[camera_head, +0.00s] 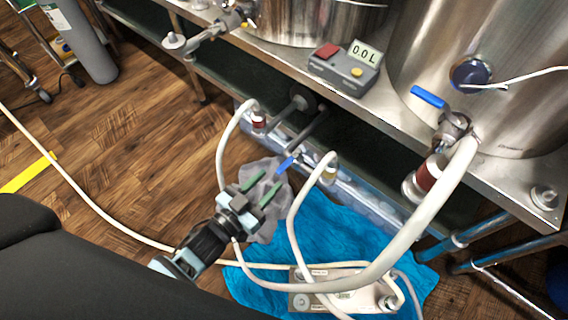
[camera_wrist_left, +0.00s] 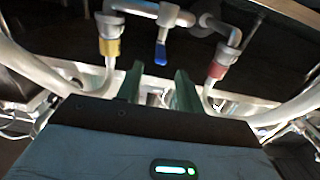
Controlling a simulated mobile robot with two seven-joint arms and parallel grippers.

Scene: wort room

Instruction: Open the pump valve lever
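The pump valve lever is a small blue handle (camera_head: 286,165) on metal pipework below the steel bench. In the left wrist view the blue lever (camera_wrist_left: 161,53) points down toward me from a silver valve. It sits between a yellow-collared fitting (camera_wrist_left: 110,46) on the left and a red-collared fitting (camera_wrist_left: 217,70) on the right. My left gripper (camera_head: 261,187) has two green fingers spread apart with nothing between them. In the left wrist view the lever appears just beyond and between the fingertips (camera_wrist_left: 157,82), with no clear contact. My right gripper is not in view.
White hoses (camera_head: 295,225) loop close around my left gripper. A second blue lever (camera_head: 428,97) is on the kettle's valve above. The wooden floor (camera_head: 140,150) at left is mostly clear.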

